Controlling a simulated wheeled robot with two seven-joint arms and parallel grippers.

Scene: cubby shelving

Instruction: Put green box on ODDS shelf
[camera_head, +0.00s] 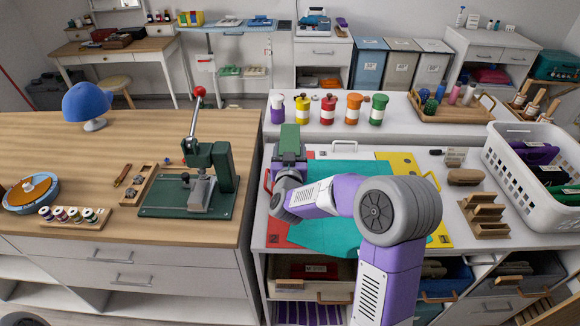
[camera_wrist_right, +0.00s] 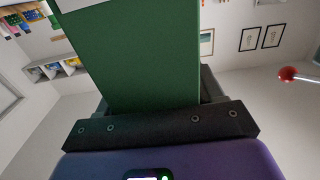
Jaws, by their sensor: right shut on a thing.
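My right gripper (camera_head: 289,160) is shut on the green box (camera_head: 290,140). It holds the box upright above the back left part of the white worktable (camera_head: 268,236). In the right wrist view the green box (camera_wrist_right: 140,55) rises from between the jaws and fills the upper middle. A pale patch shows at its top edge there. My left gripper is not in view. No ODDS label can be read, so I cannot tell which shelf is the ODDS one.
Below the worktable are open cubbies, one with a red item (camera_head: 314,270). Several coloured bottles (camera_head: 328,108) stand behind the box. A green lever press (camera_head: 205,175) stands on the wooden bench to the left. A white basket (camera_head: 520,170) is at the right.

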